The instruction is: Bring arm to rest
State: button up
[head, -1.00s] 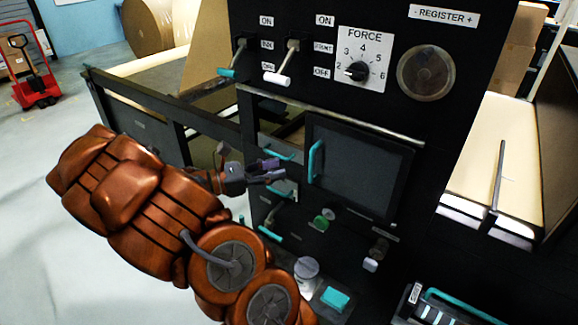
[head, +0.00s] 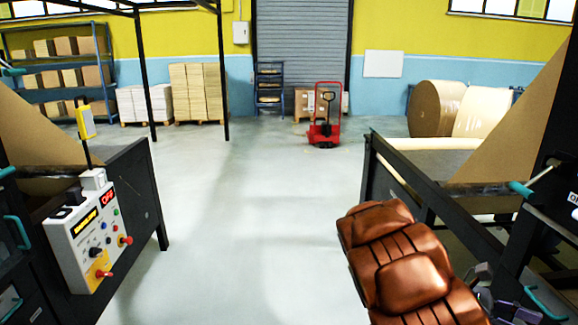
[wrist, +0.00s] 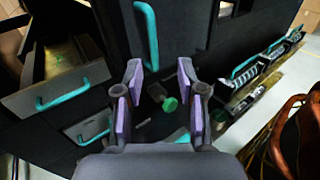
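My copper-coloured arm reaches in at the lower right of the head view. My gripper (wrist: 165,95) shows in the wrist view with its two purple-padded fingers spread apart and nothing between them. Beyond the fingers is the black machine front, with a green knob (wrist: 170,104) seen between the fingertips and a teal door handle (wrist: 147,35) above. I cannot tell the distance to them. In the head view only part of my gripper (head: 500,300) shows, beside the black machine at the right edge.
A control box (head: 88,235) with red and yellow knobs is on the left machine. A red pallet jack (head: 324,125) stands by the roller shutter (head: 300,45). Paper rolls (head: 437,108) lie at the back right. The aisle floor (head: 225,220) between the machines is clear.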

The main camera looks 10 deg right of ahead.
jog(key=s+a+f+m+t+y, duration=0.1)
jog(key=s+a+m+t+y, duration=0.2)
jog(key=a, duration=0.8)
jog(key=s+a+f+m+t+y, duration=0.1)
jog(key=s+a+m+t+y, duration=0.2)
jog(key=a, duration=0.8)
jog(key=s+a+f+m+t+y, duration=0.1)
jog(key=s+a+m+t+y, duration=0.2)
jog(key=a+y, duration=0.4)
jog(key=s+a+t, duration=0.1)
jog(key=a, duration=0.4)
